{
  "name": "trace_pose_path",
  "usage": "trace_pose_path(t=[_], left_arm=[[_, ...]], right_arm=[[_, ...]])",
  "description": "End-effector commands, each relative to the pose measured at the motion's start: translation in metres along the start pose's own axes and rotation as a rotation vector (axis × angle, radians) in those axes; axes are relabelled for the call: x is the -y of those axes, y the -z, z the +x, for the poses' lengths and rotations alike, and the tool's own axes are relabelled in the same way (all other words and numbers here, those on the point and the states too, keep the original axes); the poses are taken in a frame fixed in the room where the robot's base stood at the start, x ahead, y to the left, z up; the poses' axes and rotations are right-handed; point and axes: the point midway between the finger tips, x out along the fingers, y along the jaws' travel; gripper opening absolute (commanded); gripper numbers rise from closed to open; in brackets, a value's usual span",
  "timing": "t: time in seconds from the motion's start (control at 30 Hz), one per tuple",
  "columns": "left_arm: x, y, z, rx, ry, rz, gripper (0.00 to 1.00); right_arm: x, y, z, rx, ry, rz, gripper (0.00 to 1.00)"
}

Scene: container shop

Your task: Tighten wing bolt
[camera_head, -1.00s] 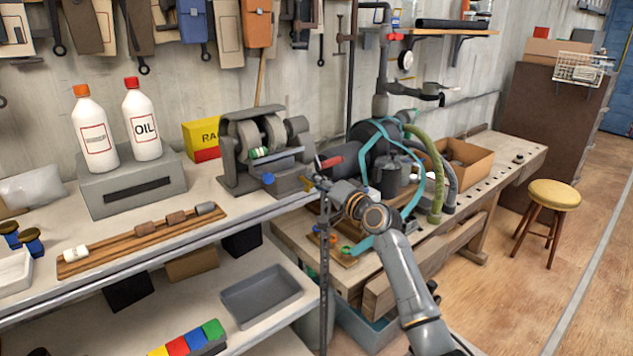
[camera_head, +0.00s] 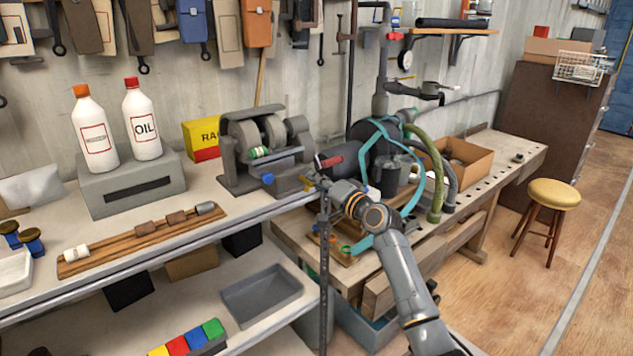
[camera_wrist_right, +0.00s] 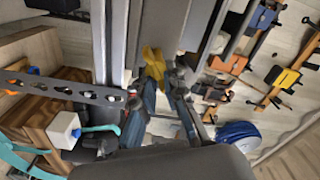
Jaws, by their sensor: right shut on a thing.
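A yellow wing bolt (camera_wrist_right: 154,62) shows between the fingertips of my right gripper (camera_wrist_right: 163,82) in the right wrist view. In the head view my right gripper (camera_head: 320,183) is at the right end of the grey grinder-like machine (camera_head: 268,150), at the shelf's front corner. There the wing bolt (camera_head: 308,181) is a small yellow spot, partly hidden by the fingers. The right gripper is shut on the wing bolt. The bolt's shaft is hidden. My left gripper is not in view.
A perforated metal upright (camera_head: 324,270) stands just below my right gripper. A black cylinder with teal straps and a green hose (camera_head: 430,170) is close on the right. Two white bottles (camera_head: 142,120) stand on a grey box. Floor is clear around the stool (camera_head: 553,195).

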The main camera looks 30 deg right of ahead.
Motion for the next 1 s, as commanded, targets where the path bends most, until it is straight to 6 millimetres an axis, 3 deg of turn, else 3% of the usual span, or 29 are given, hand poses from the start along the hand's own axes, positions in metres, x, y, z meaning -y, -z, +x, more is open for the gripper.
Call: trace_pose_path(t=[0.03, 0.07, 0.13, 0.57, 1.0], left_arm=[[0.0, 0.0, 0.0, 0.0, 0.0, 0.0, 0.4], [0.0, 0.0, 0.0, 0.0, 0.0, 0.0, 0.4], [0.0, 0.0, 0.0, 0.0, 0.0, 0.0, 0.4], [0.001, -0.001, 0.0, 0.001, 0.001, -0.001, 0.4], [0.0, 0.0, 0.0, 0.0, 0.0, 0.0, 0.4]], right_arm=[[-0.005, -0.005, 0.0, 0.012, -0.009, 0.004, 0.0], [-0.005, -0.005, 0.0, 0.012, -0.009, 0.004, 0.17], [-0.005, -0.005, 0.0, 0.011, -0.009, 0.003, 0.28], [-0.002, -0.002, -0.01, 0.003, -0.003, 0.0, 0.28], [-0.003, -0.003, -0.093, 0.007, -0.006, -0.001, 0.28]])
